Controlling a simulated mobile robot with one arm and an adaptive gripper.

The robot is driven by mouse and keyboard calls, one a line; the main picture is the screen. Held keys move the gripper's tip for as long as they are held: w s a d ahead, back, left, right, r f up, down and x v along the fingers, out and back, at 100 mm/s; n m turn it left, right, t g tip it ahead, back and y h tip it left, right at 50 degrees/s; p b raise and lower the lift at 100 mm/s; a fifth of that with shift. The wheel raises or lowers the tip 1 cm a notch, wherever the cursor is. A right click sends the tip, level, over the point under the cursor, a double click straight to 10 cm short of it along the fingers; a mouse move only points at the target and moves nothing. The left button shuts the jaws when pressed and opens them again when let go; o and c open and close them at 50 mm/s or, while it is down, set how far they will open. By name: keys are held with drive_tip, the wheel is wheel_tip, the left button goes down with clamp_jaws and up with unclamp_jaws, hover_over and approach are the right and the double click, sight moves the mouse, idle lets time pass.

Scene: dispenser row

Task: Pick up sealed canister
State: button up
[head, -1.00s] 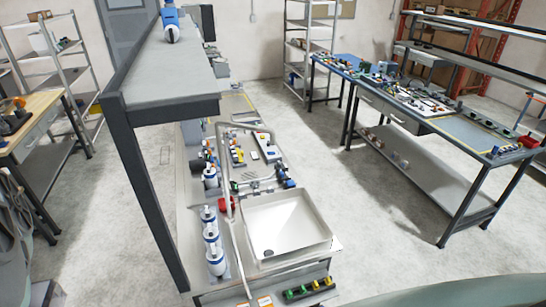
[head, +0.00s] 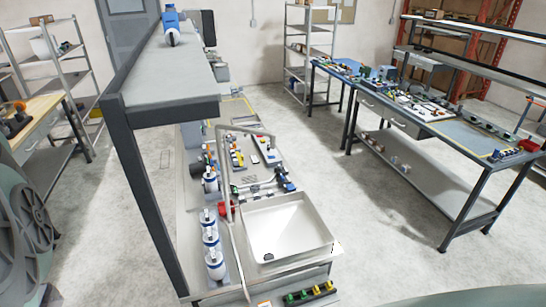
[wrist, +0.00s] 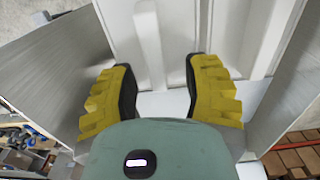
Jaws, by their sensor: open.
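Several white canisters with blue bands (head: 211,241) stand upright in a row on the left side of the sink bench. Another blue and white canister (head: 210,180) stands farther back on that bench. I cannot tell which of them is the sealed one. A blue and white bottle (head: 172,28) is on the high shelf. My gripper (wrist: 160,78) shows in the wrist view with its yellow fingers wide apart, and nothing is held. A pale upright bar shows beyond the fingers. No canister is clear in the wrist view, and the head view does not show my gripper.
A white sink (head: 290,232) and a curved pipe (head: 222,165) are beside the canisters. The high grey shelf (head: 165,75) overhangs the bench's left side. A cluttered workbench (head: 430,110) stands right, with open floor (head: 370,200) between.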

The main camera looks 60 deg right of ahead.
drive_tip(key=shift+o, duration=0.4)
drive_tip(key=shift+d, duration=0.1)
clamp_jaws()
